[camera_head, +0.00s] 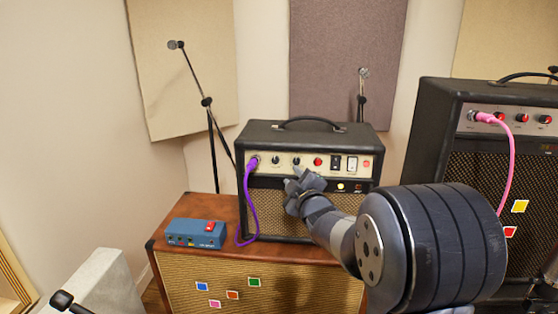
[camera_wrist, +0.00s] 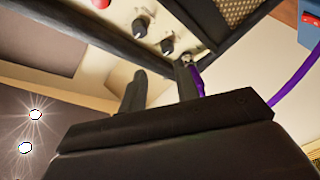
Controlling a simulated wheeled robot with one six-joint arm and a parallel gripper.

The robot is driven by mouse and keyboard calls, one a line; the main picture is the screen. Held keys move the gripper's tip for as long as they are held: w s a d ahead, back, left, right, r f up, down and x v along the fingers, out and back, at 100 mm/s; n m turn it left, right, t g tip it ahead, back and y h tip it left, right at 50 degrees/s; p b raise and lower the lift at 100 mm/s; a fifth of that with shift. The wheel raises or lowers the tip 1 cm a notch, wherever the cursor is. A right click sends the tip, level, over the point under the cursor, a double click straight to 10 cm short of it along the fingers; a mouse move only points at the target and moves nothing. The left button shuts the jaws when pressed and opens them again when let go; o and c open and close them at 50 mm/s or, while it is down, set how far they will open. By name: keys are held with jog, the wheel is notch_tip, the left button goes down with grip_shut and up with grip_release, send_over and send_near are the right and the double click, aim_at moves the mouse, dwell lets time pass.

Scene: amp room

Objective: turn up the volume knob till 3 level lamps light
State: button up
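The small black amp (camera_head: 318,137) stands on a wooden cabinet. Its pale panel carries two black knobs (camera_head: 276,160) (camera_head: 296,161) and a red knob (camera_head: 318,162); the labels are too small to read. My gripper (camera_head: 292,183) is just in front of and below the black knobs. In the wrist view its two fingers (camera_wrist: 162,70) stand apart and empty, with a black knob (camera_wrist: 167,44) beyond the tips and another black knob (camera_wrist: 140,27) further up. A small yellow spot (camera_head: 340,187) shows below the panel; I cannot tell whether it is a level lamp.
A purple cable (camera_head: 247,205) hangs from the panel's left jack, close to my gripper. A blue pedal box (camera_head: 196,234) lies on the cabinet (camera_head: 205,272) at left. A larger amp (camera_head: 440,118) with a pink cable (camera_head: 509,160) stands at right. Microphone stands (camera_head: 207,130) rise behind.

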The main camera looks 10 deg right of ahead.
aim_at(276, 161)
jog(key=shift+n+y, duration=0.5)
jog(key=shift+n, duration=0.1)
jog(key=w, duration=0.3)
jog(key=w+a+p, duration=0.1)
jog(key=w, duration=0.3)
jog(key=w+a, duration=0.1)
jog(key=w, duration=0.2)
jog(key=shift+w+a+f, duration=0.15)
jog(key=shift+w+a, duration=0.05)
jog(key=shift+c, duration=0.5)
grip_shut()
